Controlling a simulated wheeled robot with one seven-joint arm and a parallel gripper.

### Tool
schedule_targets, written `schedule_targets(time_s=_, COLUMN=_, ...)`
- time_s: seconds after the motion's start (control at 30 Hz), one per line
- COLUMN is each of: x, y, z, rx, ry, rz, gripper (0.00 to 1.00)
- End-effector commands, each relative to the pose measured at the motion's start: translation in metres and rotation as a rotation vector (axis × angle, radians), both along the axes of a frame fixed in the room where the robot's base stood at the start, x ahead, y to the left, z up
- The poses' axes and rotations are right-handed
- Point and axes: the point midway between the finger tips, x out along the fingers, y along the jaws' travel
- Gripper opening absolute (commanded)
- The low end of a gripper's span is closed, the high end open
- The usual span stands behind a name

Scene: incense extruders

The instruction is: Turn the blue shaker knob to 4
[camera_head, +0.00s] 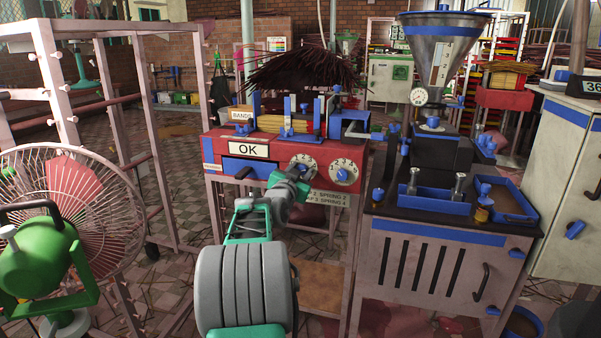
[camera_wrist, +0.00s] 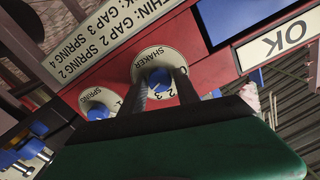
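The red machine (camera_head: 215,150) has two white dials with blue knobs on its front. The shaker dial (camera_wrist: 145,62) is lettered SHAKER, and its blue knob (camera_wrist: 160,83) sits between the two dark fingers of my gripper (camera_wrist: 160,72). The fingers stand apart, one on each side of the knob; I cannot tell whether they touch it. Numerals 2 and 3 show at the dial's lower edge, but the knob's setting is unclear. In the head view my gripper (camera_head: 305,176) is at the left dial (camera_head: 303,161) and partly covers it. The spring dial (camera_head: 345,172) is to its right.
An OK sign (camera_head: 248,150) and a blue drawer (camera_head: 247,168) are left of the dials. A card with gap and spring numbers (camera_head: 328,199) hangs below. A hopper machine (camera_head: 440,150) stands to the right and a green fan (camera_head: 45,240) at the left.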

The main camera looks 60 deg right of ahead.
Motion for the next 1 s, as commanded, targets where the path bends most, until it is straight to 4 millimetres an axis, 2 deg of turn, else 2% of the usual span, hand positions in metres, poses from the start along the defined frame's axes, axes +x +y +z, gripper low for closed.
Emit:
schedule_targets(time_s=0.03, x=0.000, y=0.000, z=0.000, rx=0.000, ry=0.000, rz=0.000, gripper=0.42)
schedule_targets(time_s=0.13, x=0.000, y=0.000, z=0.000, rx=-0.001, ry=0.000, rz=0.000, gripper=0.51)
schedule_targets(time_s=0.43, x=0.000, y=0.003, z=0.002, rx=-0.001, ry=0.000, rz=0.001, gripper=0.51)
schedule_targets(time_s=0.53, x=-0.002, y=0.017, z=0.004, rx=-0.002, ry=0.000, rz=0.001, gripper=0.51)
schedule_targets(time_s=0.8, x=-0.010, y=0.068, z=0.003, rx=-0.002, ry=0.001, rz=0.003, gripper=0.51)
schedule_targets(time_s=1.0, x=-0.012, y=0.078, z=0.000, rx=0.000, ry=0.000, rz=0.000, gripper=0.51)
